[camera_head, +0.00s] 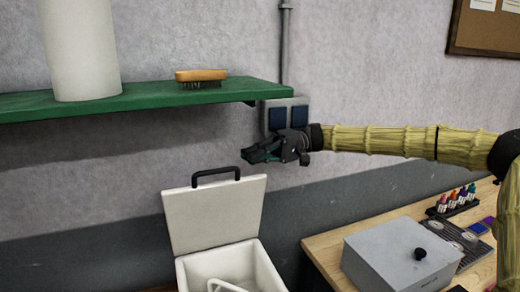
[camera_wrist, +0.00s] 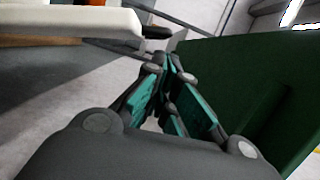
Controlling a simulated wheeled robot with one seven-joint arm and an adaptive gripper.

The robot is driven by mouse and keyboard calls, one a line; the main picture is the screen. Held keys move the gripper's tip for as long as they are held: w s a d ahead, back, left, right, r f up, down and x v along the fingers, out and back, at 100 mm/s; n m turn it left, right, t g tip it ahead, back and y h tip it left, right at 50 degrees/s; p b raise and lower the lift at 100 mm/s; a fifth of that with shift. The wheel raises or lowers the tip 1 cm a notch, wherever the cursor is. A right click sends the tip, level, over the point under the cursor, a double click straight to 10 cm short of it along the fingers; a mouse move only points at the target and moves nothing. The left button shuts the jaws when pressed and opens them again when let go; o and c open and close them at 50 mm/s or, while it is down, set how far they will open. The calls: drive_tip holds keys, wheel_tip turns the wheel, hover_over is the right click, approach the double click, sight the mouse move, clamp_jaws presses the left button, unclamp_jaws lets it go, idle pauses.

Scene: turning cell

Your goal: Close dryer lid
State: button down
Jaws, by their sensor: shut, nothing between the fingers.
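The dryer (camera_head: 230,268) is a white box at the bottom middle of the head view, cut off by the frame's lower edge. Its white lid (camera_head: 213,216) stands open, raised nearly upright at the back. A black handle (camera_head: 215,172) sits on the lid's top edge. My gripper (camera_head: 249,155) is shut and empty, with teal finger pads. In the head view it appears above and right of the handle, apart from it. In the wrist view the fingers (camera_wrist: 173,64) are together, and a white slab edge, apparently the lid (camera_wrist: 80,18), shows at upper left.
A green shelf (camera_head: 150,97) on the wall carries a brush (camera_head: 201,75) and a white cylinder (camera_head: 80,45); my gripper appears just below its right end. A wall switch box (camera_head: 287,112) is behind my wrist. A grey box (camera_head: 400,255) stands on the wooden bench (camera_head: 325,246) at right.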

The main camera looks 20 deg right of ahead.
drive_tip(key=shift+p+x, duration=0.9)
drive_tip(key=shift+x, duration=1.85)
drive_tip(key=shift+f, duration=0.1)
